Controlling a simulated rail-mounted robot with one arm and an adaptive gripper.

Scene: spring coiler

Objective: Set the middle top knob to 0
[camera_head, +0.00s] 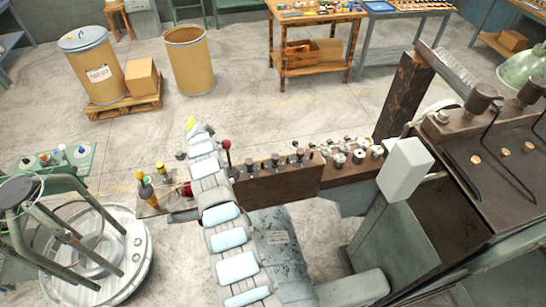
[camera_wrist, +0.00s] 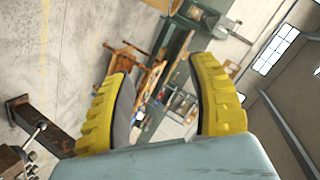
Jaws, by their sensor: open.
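My gripper (camera_wrist: 160,72) shows in the wrist view with its two yellow ribbed fingers wide apart and nothing held between them. In the head view only a small yellow part of my gripper (camera_head: 191,124) shows at the far end of my arm, above the floor and left of the machine. I cannot make out a marked middle top knob or any 0 mark in either view. Small round knob-like parts (camera_head: 359,157) sit on the machine's beam, right of my arm. A pale box (camera_head: 405,168) stands by the machine, with no knobs visible on its shown faces.
A red-balled lever (camera_head: 227,146) rises close to my arm. The brown machine beam (camera_head: 278,183) carries several fittings. A round wire reel (camera_head: 100,255) stands at lower left. Drums (camera_head: 188,60) and a wooden bench (camera_head: 312,45) stand farther back. Open floor (camera_head: 230,95) lies between.

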